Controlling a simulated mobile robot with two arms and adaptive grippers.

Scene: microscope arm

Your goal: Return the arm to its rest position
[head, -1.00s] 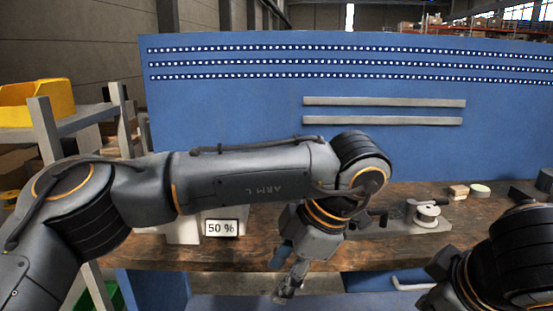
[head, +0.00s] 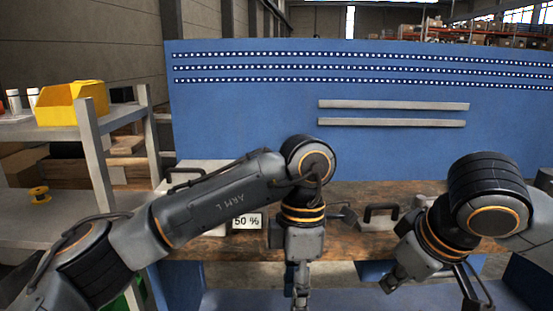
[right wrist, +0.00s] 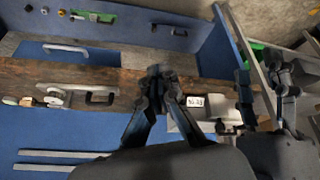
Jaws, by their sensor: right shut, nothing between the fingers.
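My left gripper (head: 300,288) hangs straight down in front of the workbench in the head view; whether its fingers are apart is not clear. My right gripper (head: 392,284) is in front of the bench too, to the right of the left one. In the right wrist view its two fingers (right wrist: 160,73) meet at the tips and hold nothing. A black handle (head: 381,208) stands on the bench in the head view between my wrists; it also shows in the right wrist view (right wrist: 101,97). Beside it there is a pale spool-like part (right wrist: 56,95). I cannot single out a microscope arm.
The wooden bench (head: 345,247) has a blue back panel (head: 240,115) with two grey rails. A shelf with a yellow bin (head: 72,103) stands at the left. Small parts lie at the bench's other end.

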